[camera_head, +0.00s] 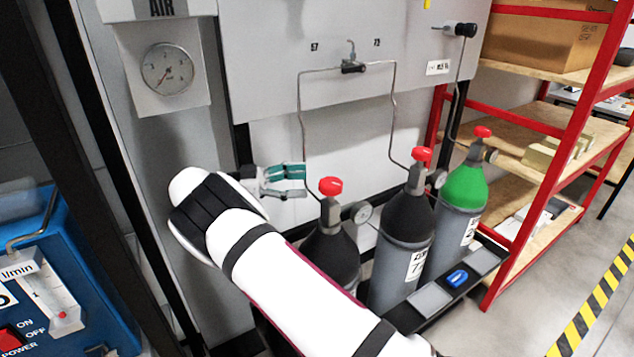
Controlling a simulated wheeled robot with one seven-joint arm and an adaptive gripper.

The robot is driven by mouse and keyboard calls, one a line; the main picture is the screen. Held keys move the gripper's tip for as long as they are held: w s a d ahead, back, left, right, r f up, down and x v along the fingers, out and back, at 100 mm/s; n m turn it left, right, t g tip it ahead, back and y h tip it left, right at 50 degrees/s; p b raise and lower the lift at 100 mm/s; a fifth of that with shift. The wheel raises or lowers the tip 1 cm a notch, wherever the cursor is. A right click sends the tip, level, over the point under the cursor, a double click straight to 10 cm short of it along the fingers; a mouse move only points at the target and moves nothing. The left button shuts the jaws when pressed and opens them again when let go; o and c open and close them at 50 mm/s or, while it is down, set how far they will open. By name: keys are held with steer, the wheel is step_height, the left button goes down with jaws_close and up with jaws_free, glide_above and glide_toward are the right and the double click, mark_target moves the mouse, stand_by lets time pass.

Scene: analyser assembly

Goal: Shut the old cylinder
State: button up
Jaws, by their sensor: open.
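Three gas cylinders stand in a row, each with a red valve knob on top. The left cylinder (330,256) has a dark shoulder, and its knob (330,187) is nearest my gripper. The middle cylinder (400,245) is also dark-shouldered, with a knob (421,155) and a partly readable label. The right cylinder (463,190) has a green shoulder and a knob (482,131). No marking I can read says which is old. My gripper (301,181) has teal fingers, is open and empty, and is just left of the left knob, apart from it. My arm hides the left cylinder's lower part.
Thin pipes run from the cylinders to a changeover valve (352,67) on the grey panel, marked 57 and 73. A dial gauge (168,69) is at upper left. A blue unit (70,275) stands at lower left, a red-framed shelf (540,190) at right.

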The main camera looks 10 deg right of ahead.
steer(key=s+a+r+n+t, duration=0.25)
steer(key=a+n+t, duration=0.2)
steer(key=t, duration=0.25)
steer(key=n+t+y, duration=0.3)
steer(key=n+t, duration=0.1)
steer(key=t, duration=0.1)
glide_toward(331, 181)
steer(key=x, duration=1)
steer(key=shift+s+p, duration=0.1)
steer(key=shift+p, duration=0.3)
steer(key=shift+h, duration=0.3)
steer(key=c, duration=1.2)
